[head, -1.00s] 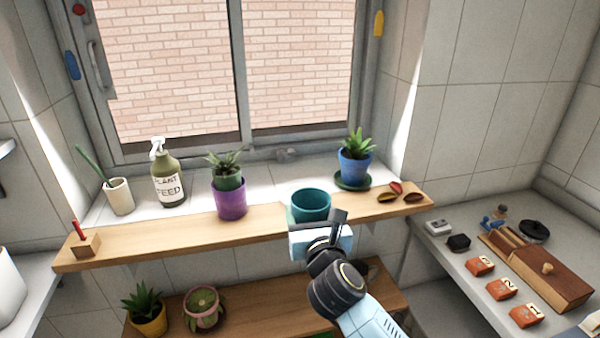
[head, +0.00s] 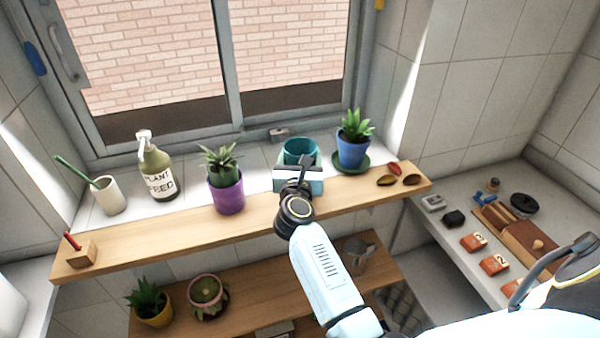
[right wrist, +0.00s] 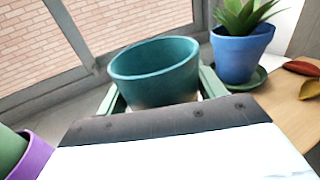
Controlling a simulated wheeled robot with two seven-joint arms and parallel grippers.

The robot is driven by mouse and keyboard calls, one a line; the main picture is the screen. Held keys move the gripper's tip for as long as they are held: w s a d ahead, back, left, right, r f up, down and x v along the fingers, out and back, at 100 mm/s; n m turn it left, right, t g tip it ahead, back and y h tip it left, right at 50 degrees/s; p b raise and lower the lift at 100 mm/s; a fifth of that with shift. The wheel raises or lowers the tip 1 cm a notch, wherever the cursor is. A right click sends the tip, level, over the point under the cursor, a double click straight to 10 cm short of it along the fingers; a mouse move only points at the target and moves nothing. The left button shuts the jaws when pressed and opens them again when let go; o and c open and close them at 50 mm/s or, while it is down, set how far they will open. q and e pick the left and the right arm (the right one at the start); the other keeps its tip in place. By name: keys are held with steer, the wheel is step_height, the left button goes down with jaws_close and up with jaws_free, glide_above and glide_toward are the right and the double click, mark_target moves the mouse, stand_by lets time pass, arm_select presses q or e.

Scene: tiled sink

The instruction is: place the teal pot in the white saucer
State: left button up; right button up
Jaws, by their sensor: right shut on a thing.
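The teal pot (head: 300,151) is upright and looks empty, at the back of the windowsill between the purple pot and the blue pot. My right gripper (head: 299,167) is shut on it, reaching from the front. In the right wrist view the teal pot (right wrist: 155,72) stands between the two fingers of my right gripper (right wrist: 160,100), with a pale patch at its lower front. I cannot make out the white saucer; the pot and gripper hide what is beneath. I cannot tell whether the pot touches the sill. My left gripper is not in view.
A blue potted plant (head: 353,145) on a green saucer stands close right of the teal pot. A purple potted plant (head: 226,192) stands to the left, with a spray bottle (head: 158,172) and a cream cup (head: 108,195) beyond. Seed pods (head: 398,178) lie at right.

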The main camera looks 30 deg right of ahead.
step_height(320, 180, down, 3)
steer(key=shift+r+b, duration=0.1)
steer(key=shift+b, duration=0.3)
steer(key=shift+f, duration=0.25)
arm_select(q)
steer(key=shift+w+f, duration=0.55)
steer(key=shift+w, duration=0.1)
arm_select(e)
steer(key=shift+f, duration=0.1)
steer(key=o, duration=0.6)
steer(key=shift+f, duration=0.15)
steer(key=o, duration=0.4)
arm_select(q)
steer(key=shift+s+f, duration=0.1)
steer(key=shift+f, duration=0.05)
arm_select(e)
steer(key=shift+r, duration=0.2)
